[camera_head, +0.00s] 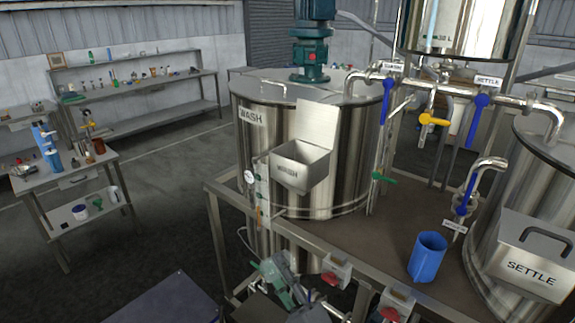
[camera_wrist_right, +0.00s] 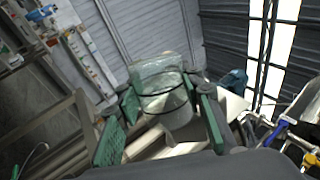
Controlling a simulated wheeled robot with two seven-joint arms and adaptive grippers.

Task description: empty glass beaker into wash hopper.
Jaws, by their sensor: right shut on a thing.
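The wash hopper (camera_head: 302,166) is an open metal box with a WASH label, mounted on the front of the steel wash tank (camera_head: 255,160). My right gripper (camera_head: 284,280) is low in front of that tank, below the hopper and apart from it. In the right wrist view, its green-padded fingers (camera_wrist_right: 163,118) are shut on the clear glass beaker (camera_wrist_right: 160,85). The beaker's rim faces away from the wrist. I cannot tell what is in it; in the head view it barely shows. My left gripper is not in view.
A steel bench (camera_head: 375,235) carries a blue jug (camera_head: 428,257) at the right. The settle tank's hopper (camera_head: 535,262) is at the far right. Pipes with blue valve handles (camera_head: 478,115) stand between the tanks.

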